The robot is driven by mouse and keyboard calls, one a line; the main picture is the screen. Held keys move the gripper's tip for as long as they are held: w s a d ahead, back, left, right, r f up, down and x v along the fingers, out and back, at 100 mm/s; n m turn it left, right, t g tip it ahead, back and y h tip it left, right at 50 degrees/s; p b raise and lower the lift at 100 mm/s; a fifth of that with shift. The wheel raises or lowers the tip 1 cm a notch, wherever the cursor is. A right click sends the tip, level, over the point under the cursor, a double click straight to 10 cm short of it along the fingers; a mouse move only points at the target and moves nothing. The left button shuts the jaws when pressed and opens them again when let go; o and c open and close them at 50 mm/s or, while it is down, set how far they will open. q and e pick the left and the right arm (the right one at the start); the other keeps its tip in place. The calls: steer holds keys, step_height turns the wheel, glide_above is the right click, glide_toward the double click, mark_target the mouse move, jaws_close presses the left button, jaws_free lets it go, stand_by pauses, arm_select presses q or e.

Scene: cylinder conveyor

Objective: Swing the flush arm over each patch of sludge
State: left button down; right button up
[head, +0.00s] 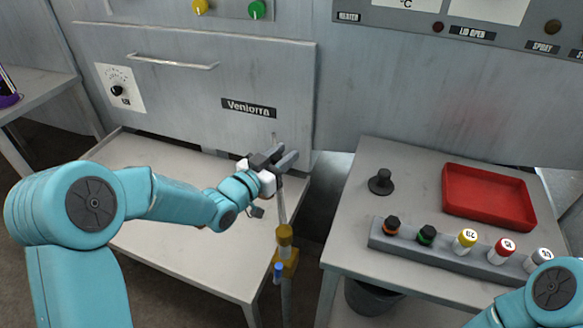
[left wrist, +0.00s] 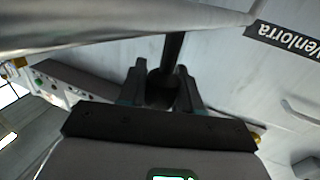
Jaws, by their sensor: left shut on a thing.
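The flush arm (head: 282,210) is a thin grey tube rising from a post with yellow joints and a small blue part, at the front right corner of the left table. My left gripper (head: 276,158) is at the upper part of this tube, shut on it. In the left wrist view the fingers (left wrist: 160,88) close around a dark handle (left wrist: 172,52) that hangs from a grey tube (left wrist: 120,30). The fingers hide part of the handle. I cannot make out any sludge patch in either view. My right gripper is out of view; only part of my right arm shows at lower right.
A grey cabinet with a "Venlorra" label (head: 248,108) stands behind the pale left table (head: 165,232). The right table (head: 352,225) holds a red tray (head: 487,190), a black knob-like piece (head: 381,181) and a rack (head: 400,243) of several capped vials. A dark bucket (head: 370,297) stands below it.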

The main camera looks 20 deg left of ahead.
arm_select(q)
steer(key=shift+s+a+f+n+t+y+b, duration=0.1)
steer(key=shift+s+a+n+t+y+b, duration=0.15)
steer(key=shift+a+y+b, duration=0.2)
steer(key=shift+a+n+t+y+b, duration=0.15)
steer(key=shift+a+n+y+b, duration=0.2)
steer(key=shift+y, duration=0.1)
steer(key=shift+s+a+y, duration=0.1)
steer(key=shift+a+y, duration=0.1)
steer(key=shift+y, duration=0.1)
steer(key=c, duration=0.9)
jaws_free()
steer(key=shift+o, duration=0.2)
